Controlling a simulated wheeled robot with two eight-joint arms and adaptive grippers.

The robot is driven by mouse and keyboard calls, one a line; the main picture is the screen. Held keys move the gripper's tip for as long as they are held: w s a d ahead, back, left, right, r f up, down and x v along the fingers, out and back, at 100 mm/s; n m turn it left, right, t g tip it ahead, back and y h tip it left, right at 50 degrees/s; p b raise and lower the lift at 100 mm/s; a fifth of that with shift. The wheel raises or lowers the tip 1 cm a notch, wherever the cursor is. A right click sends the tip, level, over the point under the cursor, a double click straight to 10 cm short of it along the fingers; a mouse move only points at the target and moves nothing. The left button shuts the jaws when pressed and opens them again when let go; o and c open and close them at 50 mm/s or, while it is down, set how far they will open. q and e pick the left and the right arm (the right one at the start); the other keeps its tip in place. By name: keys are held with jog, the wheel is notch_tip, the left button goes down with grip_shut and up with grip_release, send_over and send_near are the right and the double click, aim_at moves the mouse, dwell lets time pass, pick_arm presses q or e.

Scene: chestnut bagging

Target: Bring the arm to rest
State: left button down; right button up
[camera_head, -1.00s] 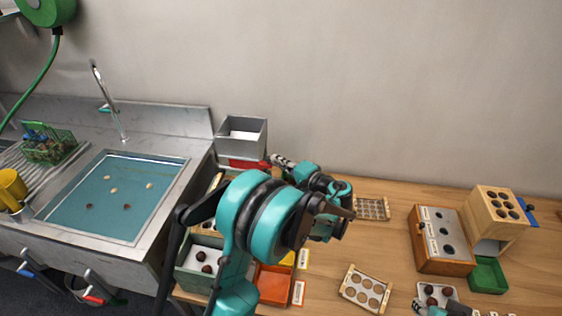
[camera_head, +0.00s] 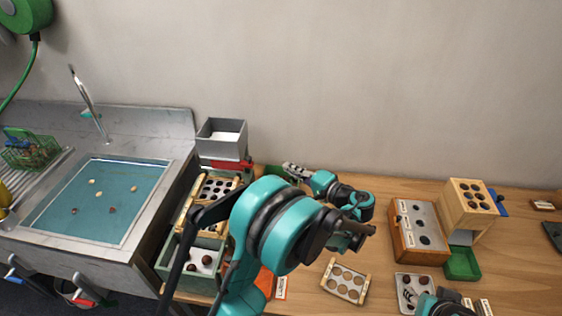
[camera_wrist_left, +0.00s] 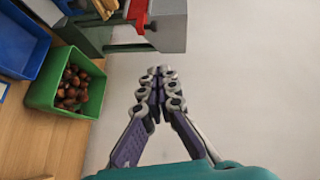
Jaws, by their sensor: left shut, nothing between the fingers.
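My left gripper (camera_head: 288,167) is shut and empty, above the back of the wooden table, to the right of the grey box (camera_head: 222,146). In the left wrist view its fingertips (camera_wrist_left: 157,72) meet, with the pale wall behind them. A green bin of chestnuts (camera_wrist_left: 60,88) lies to their left there, apart from the fingers. My left arm covers part of the table in the head view. My right gripper (camera_head: 411,294) shows only in part at the bottom right, over a small tray (camera_head: 403,279); its jaws are too small to read.
A sink (camera_head: 100,203) with several chestnuts is at the left. A green-grey box (camera_head: 180,262) holds chestnuts. A holed wooden plate (camera_head: 345,283), a wooden box with a grey holed top (camera_head: 408,252) and a wooden block (camera_head: 473,193) stand to the right. A blue bin (camera_wrist_left: 20,45) shows too.

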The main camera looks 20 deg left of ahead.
pick_arm(q)
jog(key=shift+s+d, duration=0.15)
jog(key=s+a+h, duration=0.3)
jog(key=s+h, duration=0.4)
jog(key=s, duration=0.4)
jog(key=s+d+f+n+h, duration=0.1)
jog(key=s+d+h, duration=0.2)
jog(key=s, duration=0.4)
jog(key=s+d+f+n+t+h, duration=0.1)
jog(key=s+d+h, duration=0.3)
jog(key=s+h, duration=0.1)
jog(key=shift+s+d+n, duration=0.2)
jog(key=shift+s+n, duration=0.2)
jog(key=shift+s, duration=0.5)
